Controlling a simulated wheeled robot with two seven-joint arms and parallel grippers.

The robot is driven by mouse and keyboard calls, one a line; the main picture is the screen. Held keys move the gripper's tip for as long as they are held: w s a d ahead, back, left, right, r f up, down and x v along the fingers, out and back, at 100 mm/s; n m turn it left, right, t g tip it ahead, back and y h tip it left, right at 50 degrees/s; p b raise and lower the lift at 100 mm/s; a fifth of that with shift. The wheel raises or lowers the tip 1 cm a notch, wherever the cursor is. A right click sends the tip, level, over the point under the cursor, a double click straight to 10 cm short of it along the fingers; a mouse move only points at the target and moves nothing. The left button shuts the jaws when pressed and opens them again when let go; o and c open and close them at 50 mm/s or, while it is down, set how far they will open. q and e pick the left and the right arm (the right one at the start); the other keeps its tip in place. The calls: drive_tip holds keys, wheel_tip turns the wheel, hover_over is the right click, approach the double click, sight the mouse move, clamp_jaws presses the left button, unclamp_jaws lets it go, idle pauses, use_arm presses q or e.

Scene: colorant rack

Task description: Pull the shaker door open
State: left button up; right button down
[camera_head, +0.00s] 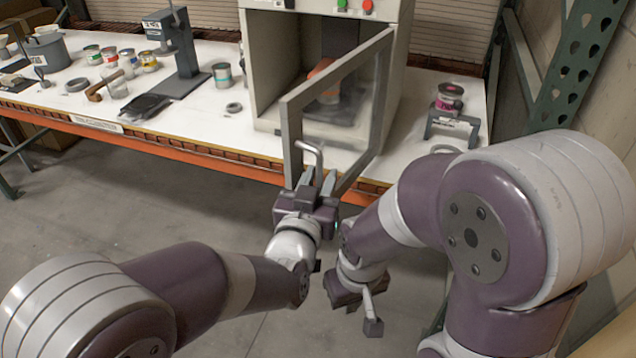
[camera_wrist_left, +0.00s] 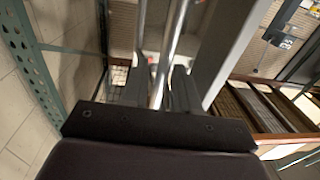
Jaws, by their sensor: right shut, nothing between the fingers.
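The shaker door (camera_head: 292,140) is a grey frame with a clear pane. It stands swung out from the shaker cabinet (camera_head: 268,70), hinged on the right, leaving the inside exposed. Its metal bar handle (camera_head: 312,148) is on the free edge. My left gripper (camera_head: 318,183) is at the handle, with its fingers on either side of the bar. In the left wrist view the bar (camera_wrist_left: 173,45) runs between the fingers (camera_wrist_left: 158,92), which look closed on it. My right gripper (camera_head: 371,312) is shut and empty, low in front of the bench, apart from the door.
An orange-topped object (camera_head: 322,68) is inside the cabinet. The white bench (camera_head: 215,125) has an orange front beam. Cans and a dispenser (camera_head: 185,55) stand left. A can on a grey stand (camera_head: 452,125) is right. A green rack post (camera_head: 578,70) rises at right.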

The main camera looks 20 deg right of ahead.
use_arm(q)
drive_tip(key=shift+d+f, duration=0.1)
drive_tip(key=shift+f, duration=0.1)
drive_tip(key=shift+s+a, duration=0.25)
drive_tip(key=b+v, duration=0.2)
drive_tip(key=v, duration=0.9)
drive_tip(key=shift+s+a, duration=0.15)
drive_tip(key=shift+s, duration=0.25)
drive_tip(key=w+a+f+n+g+y, duration=0.1)
drive_tip(key=w+a+f+g+y, duration=0.15)
drive_tip(key=a+f, duration=0.4)
drive_tip(key=w+a+f+n+g+y, duration=0.2)
drive_tip(key=a+f+g+y, duration=0.25)
drive_tip(key=a, duration=0.35)
drive_tip(key=s+a+f+n+g+y, duration=0.1)
drive_tip(key=s+a+f+g, duration=0.1)
drive_tip(key=a, duration=0.5)
drive_tip(key=s+a+f+n+g+y, duration=0.2)
drive_tip(key=s+a+f+g, duration=0.1)
drive_tip(key=s+a, duration=0.4)
drive_tip(key=shift+a+f+g+p, duration=0.3)
drive_tip(key=shift+g+p, duration=0.15)
drive_tip(key=shift+g, duration=0.35)
